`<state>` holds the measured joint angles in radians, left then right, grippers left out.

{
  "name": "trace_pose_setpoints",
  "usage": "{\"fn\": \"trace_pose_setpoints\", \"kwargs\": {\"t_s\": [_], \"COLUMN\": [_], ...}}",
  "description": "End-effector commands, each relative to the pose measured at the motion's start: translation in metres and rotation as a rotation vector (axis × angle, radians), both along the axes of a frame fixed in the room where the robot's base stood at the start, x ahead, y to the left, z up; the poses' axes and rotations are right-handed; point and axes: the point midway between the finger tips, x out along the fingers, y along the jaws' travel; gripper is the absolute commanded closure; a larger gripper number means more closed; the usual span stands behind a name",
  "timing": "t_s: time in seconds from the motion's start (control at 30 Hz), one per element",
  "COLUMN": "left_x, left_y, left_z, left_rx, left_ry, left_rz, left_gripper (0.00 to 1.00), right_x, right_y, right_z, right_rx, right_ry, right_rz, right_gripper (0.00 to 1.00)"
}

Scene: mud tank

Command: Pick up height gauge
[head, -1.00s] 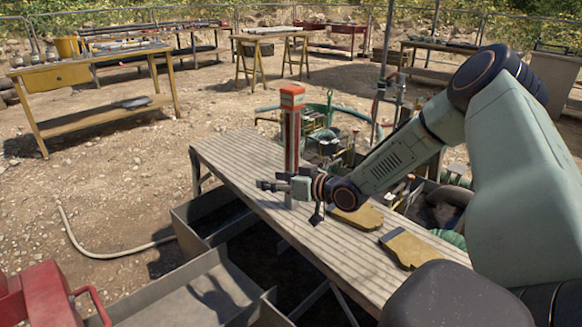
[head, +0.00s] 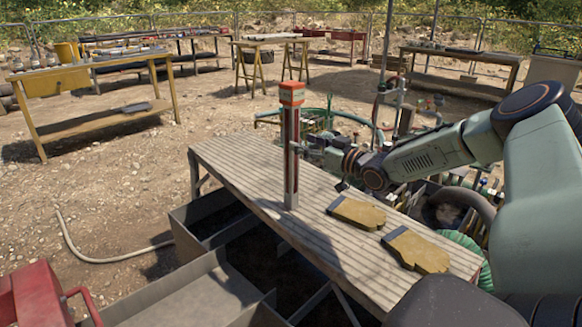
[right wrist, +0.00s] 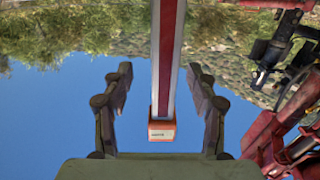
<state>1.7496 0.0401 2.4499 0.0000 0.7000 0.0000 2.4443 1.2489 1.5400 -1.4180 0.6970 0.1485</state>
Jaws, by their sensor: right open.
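The height gauge (head: 291,145) stands upright on the slatted bench (head: 232,160). It is a tall red and white post with an orange top. My right gripper (head: 300,148) is just to the right of the post at mid height, with its tips partly hidden near it. In the right wrist view, the gauge (right wrist: 167,60) appears upside down between the two spread fingers of my right gripper (right wrist: 158,85). Clear gaps show on both sides, and the gripper is open. My left gripper is not in view.
Two yellow gloves lie on the bench, one nearer the gauge (head: 357,212) and one further right (head: 415,250). Grey open trays (head: 190,290) sit below the bench's left side. Pipes and machinery stand behind it. The bench's left end is clear.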

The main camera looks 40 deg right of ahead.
Motion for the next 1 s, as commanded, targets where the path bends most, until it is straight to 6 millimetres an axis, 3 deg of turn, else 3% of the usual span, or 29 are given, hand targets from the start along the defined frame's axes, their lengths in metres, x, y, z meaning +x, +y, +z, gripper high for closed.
{"fn": "trace_pose_setpoints", "kwargs": {"t_s": [0.5,0.9,1.0], "left_x": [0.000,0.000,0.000], "left_y": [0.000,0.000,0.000], "left_z": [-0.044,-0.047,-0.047], "left_rx": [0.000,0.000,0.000], "left_ry": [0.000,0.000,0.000], "left_rz": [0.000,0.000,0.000], "left_gripper": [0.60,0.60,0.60], "right_x": [0.043,0.050,0.050], "right_y": [0.011,0.012,0.012], "right_z": [-0.002,0.001,0.001], "right_rx": [-0.004,0.001,0.001], "right_ry": [0.003,0.000,0.000], "right_rz": [0.000,0.000,0.000], "right_gripper": [0.42,0.42,0.49]}}
